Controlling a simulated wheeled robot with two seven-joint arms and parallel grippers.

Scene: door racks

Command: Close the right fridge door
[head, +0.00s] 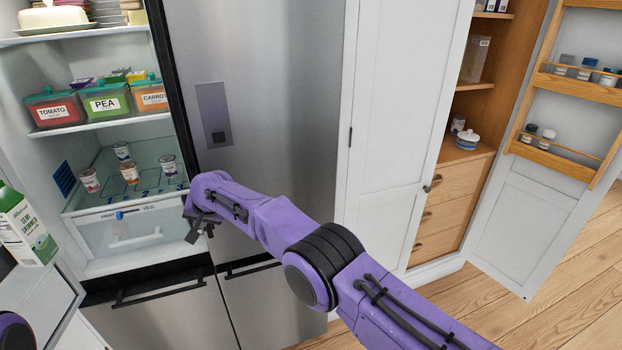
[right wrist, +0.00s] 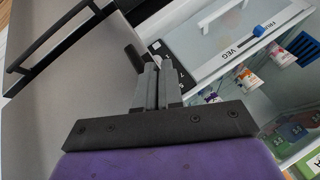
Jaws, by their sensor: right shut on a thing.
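The right fridge door (head: 275,85) is a tall stainless steel panel with a dispenser recess (head: 214,115). It stands nearly in line with the fridge front; any small gap behind it is hard to judge. My right gripper (head: 198,226) is at the low part of this door's dark inner edge. In the right wrist view its fingers (right wrist: 158,78) are close together at that edge, shut on the door, with the contact partly hidden. The door's grey face fills the left of that view (right wrist: 75,110). My left gripper is out of view.
The fridge's left side is open, showing shelves with labelled tubs (head: 105,105), yogurt cups (head: 130,172) and a clear drawer (head: 130,235). A carton (head: 25,228) stands at far left. A pantry door (head: 525,225) hangs open at right above bare wooden floor (head: 570,290).

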